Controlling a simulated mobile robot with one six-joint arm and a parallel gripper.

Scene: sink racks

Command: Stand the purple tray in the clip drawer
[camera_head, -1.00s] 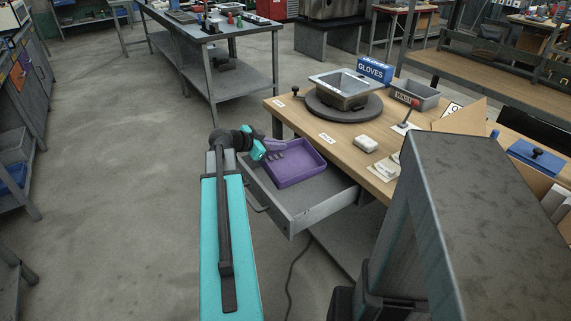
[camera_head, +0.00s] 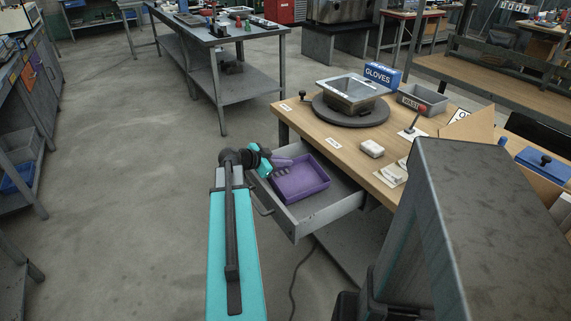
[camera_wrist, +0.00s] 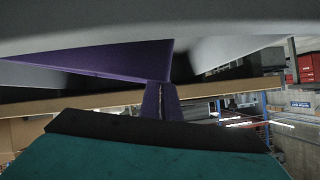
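The purple tray (camera_head: 305,187) is in the head view, open side up and roughly level, within the outline of the pulled-out grey drawer (camera_head: 318,208). I cannot tell whether its underside touches the drawer floor. My gripper (camera_head: 282,163) reaches in from the left over the drawer's side, with its fingers at the tray's left wall. In the wrist view the purple tray (camera_wrist: 100,62) spans the upper left, and my fingers (camera_wrist: 160,101) are nearly together at its edge. They look shut on the wall, though the contact is partly hidden. No clips are distinguishable.
The wooden bench (camera_head: 320,128) stands above the drawer. It carries a turntable (camera_head: 378,117) with a metal basin (camera_head: 352,90), a blue gloves box (camera_head: 383,76), a grey bin (camera_head: 428,98) and a white block (camera_head: 372,148).

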